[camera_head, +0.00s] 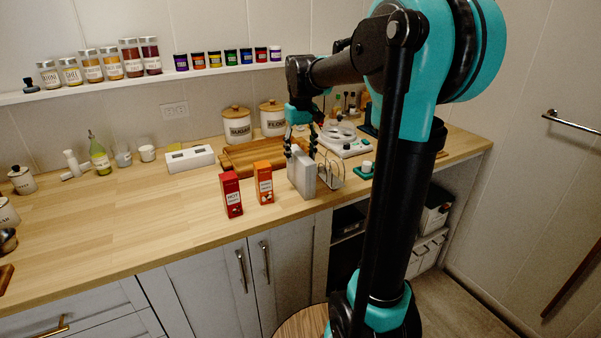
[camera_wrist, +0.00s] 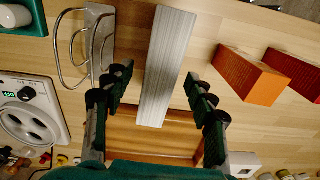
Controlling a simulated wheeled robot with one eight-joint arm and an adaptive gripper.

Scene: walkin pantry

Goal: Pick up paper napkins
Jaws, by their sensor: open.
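The paper napkins (camera_head: 302,175) are an upright pale grey-white stack near the counter's front edge. In the wrist view the napkins (camera_wrist: 166,60) show from above as a long ridged strip. My gripper (camera_head: 301,146) is above and around their top part, pointing down. In the wrist view my gripper (camera_wrist: 158,80) is open, with one dark finger on each side of the strip. Gaps show between the fingers and the napkins on both sides. Whether the napkins stand free or lean on something is hard to tell.
A wire holder (camera_head: 330,174) stands just right of the napkins. An orange box (camera_head: 263,182) and a red box (camera_head: 231,194) stand to the left. A wooden board (camera_head: 240,158) lies behind, and a white appliance (camera_head: 345,142) is back right. The left counter is largely clear.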

